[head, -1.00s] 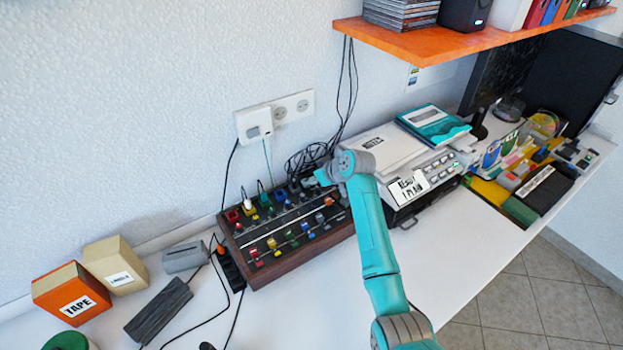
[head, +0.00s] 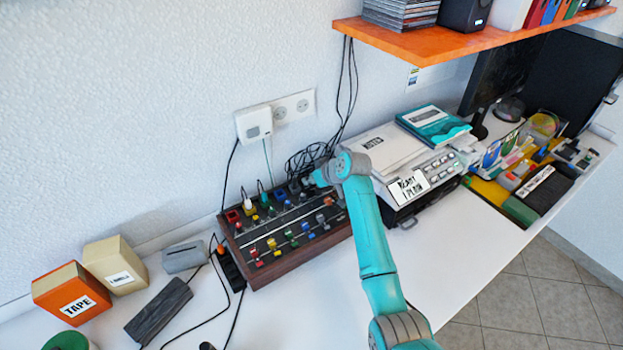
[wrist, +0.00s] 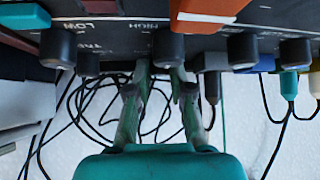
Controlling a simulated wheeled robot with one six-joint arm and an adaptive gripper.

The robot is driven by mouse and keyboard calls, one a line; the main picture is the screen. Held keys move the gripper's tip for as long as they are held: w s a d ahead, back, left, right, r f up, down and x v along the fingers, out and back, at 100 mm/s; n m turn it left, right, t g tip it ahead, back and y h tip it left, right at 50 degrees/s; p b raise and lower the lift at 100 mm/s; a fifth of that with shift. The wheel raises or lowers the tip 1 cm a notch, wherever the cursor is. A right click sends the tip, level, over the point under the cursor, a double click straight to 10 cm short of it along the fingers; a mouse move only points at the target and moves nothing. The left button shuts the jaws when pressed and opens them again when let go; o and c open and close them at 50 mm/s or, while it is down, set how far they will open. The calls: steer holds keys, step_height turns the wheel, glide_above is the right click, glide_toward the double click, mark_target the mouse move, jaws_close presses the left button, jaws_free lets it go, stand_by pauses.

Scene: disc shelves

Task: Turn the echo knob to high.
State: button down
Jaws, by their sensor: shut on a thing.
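The dark mixer with wooden sides (head: 290,268) stands on the white desk against the wall, with rows of coloured knobs and sliders. My gripper (head: 318,181) is at its back right corner; the arm partly hides that end. In the wrist view my gripper (wrist: 167,74) has its two fingers on either side of a black knob (wrist: 168,44), shut on it. Upside-down lettering that looks like LOW and HIGH shows on the panel (wrist: 112,38) beside it. I cannot read an echo label, nor tell the knob's pointer direction.
More black knobs (wrist: 242,50) stand close on both sides, and plugs with cables (wrist: 289,85) lie to the right. Loose black cables (head: 303,160) are behind the mixer. A grey device with papers (head: 395,150) stands to the right. An orange shelf (head: 430,45) hangs above.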

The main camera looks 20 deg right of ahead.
steer(key=shift+a, duration=0.1)
steer(key=m+h, duration=0.1)
steer(key=m, duration=0.1)
steer(key=m+t+h, duration=0.1)
steer(key=m+h, duration=0.1)
steer(key=shift+a+m+h, duration=0.2)
steer(key=shift+m+h, duration=0.1)
steer(key=shift+m, duration=0.1)
steer(key=shift+m+h, duration=1.6)
steer(key=shift+m, duration=0.4)
steer(key=shift+g, duration=0.3)
steer(key=c, duration=1)
jaws_free()
steer(key=shift+c, duration=0.2)
